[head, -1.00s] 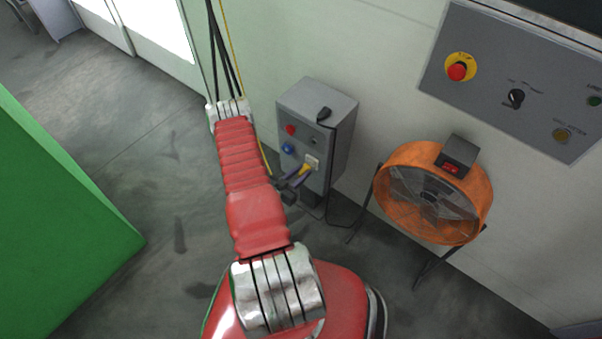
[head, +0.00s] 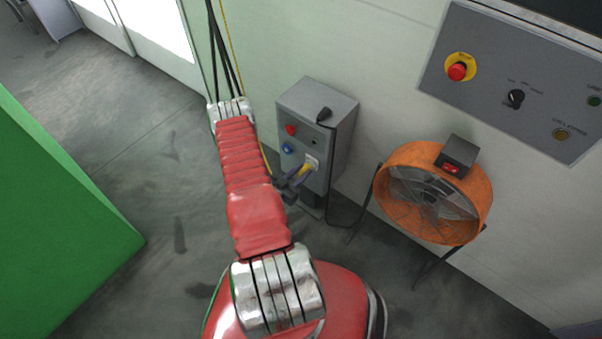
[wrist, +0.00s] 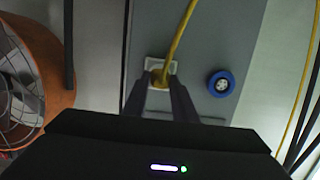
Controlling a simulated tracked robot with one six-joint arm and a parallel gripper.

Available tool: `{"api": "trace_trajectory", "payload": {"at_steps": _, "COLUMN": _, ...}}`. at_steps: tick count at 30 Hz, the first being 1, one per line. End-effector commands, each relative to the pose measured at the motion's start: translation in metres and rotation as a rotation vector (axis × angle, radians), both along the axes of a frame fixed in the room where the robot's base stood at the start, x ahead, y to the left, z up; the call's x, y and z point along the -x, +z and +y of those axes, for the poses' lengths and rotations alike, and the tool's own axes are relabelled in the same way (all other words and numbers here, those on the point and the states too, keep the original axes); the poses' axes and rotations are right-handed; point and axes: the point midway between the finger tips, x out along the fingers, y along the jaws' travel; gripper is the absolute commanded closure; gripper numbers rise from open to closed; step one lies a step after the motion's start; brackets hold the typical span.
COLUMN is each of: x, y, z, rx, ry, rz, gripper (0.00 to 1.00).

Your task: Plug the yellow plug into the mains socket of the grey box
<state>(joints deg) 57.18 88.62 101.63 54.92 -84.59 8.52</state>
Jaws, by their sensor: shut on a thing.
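The grey box (head: 322,120) stands against the wall in the head view, and its front fills the middle of the wrist view (wrist: 200,30). The mains socket (wrist: 158,64) is a pale square plate on that front. The yellow plug (wrist: 158,78) is between my gripper's (wrist: 161,88) fingertips, right at the socket plate, with its yellow cable rising from it. In the head view the yellow plug (head: 305,168) overlaps the socket (head: 312,160). My gripper (head: 298,175) is shut on the plug. The fingers partly hide the contact, so I cannot tell how deep the plug sits.
A blue round socket (wrist: 221,84) is beside the mains socket. The box also has a red button (head: 291,130). An orange fan (head: 432,192) stands to the right. A control panel (head: 515,85) is on the wall; a green block (head: 60,220) is at left.

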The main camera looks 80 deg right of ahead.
Motion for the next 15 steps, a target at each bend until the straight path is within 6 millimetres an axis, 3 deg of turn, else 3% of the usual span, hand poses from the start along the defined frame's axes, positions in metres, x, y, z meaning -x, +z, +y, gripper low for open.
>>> {"api": "trace_trajectory", "payload": {"at_steps": 15, "x": 0.0034, "y": 0.0001, "z": -0.0087, "rx": 0.000, "ry": 0.000, "rz": -0.001, "gripper": 0.98}}
